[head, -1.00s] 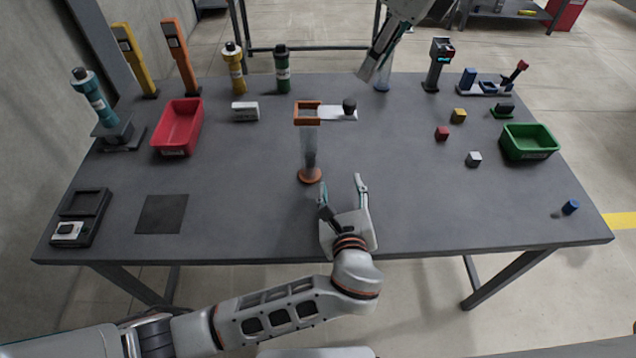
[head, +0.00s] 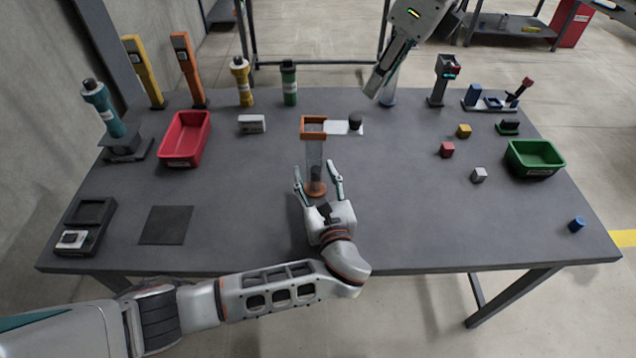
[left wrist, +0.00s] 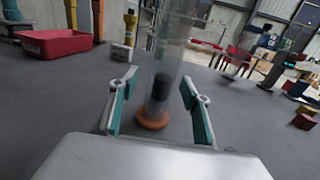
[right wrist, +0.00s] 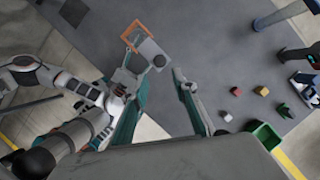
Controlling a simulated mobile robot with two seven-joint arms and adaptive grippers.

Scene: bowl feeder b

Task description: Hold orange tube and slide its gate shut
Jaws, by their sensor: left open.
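The orange tube (head: 314,158) is a clear upright cylinder with an orange base and a square orange collar (head: 306,132). Its white gate plate (head: 342,128) sticks out of the collar to the right, with a black knob (head: 355,121) on its outer end. My left gripper (head: 316,172) is open, its fingers on either side of the lower tube, apparently not touching it. In the left wrist view the tube (left wrist: 168,50) stands between the open fingers (left wrist: 158,82); a dark shape shows through its wall. My right gripper (right wrist: 150,76) is open, above and behind the gate; the knob (right wrist: 159,61) shows in its view.
A red bin (head: 184,140) stands left and a green bin (head: 535,158) right. Small cubes, including a red one (head: 446,149), lie on the right side. A blue tube (head: 388,96) stands behind, near my right gripper. The table front is mostly clear.

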